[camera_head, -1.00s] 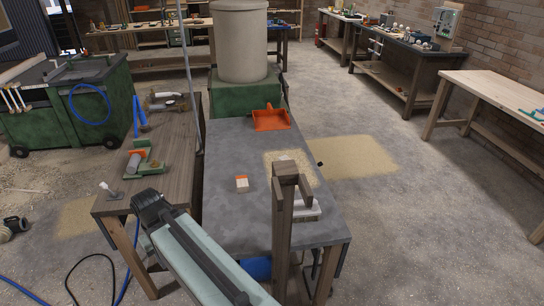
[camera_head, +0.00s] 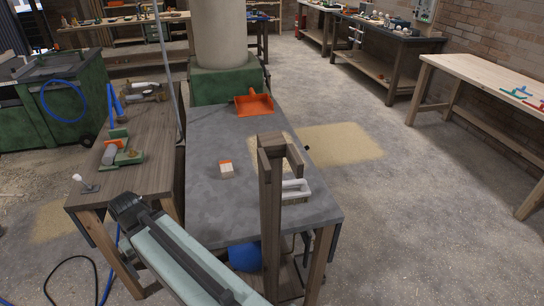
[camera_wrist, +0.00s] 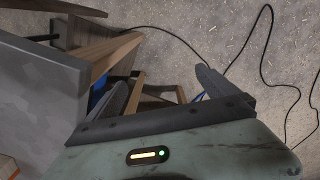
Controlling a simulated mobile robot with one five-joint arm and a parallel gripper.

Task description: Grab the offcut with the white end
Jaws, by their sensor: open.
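A small pale block (camera_head: 226,170) with an orange end lies on the grey-topped table in the head view. Its near faces look whitish; it is too small to tell whether one end is painted white. No other block that could clearly be the offcut shows. My gripper (camera_wrist: 170,73) is open and empty in the wrist view, its two dark jaws pointing over the floor beside the grey table. In the head view only my pale green arm shows clearly, low in front of the tables, well short of the block.
The grey table (camera_head: 215,210) also bears an orange dustpan (camera_head: 254,104) and a white-handled brush (camera_head: 295,186). A notched wooden post (camera_head: 270,215) rises at its near side. A wooden bench (camera_head: 140,180) with tools stands left. Open floor lies right; cables (camera_wrist: 262,60) cross the floor.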

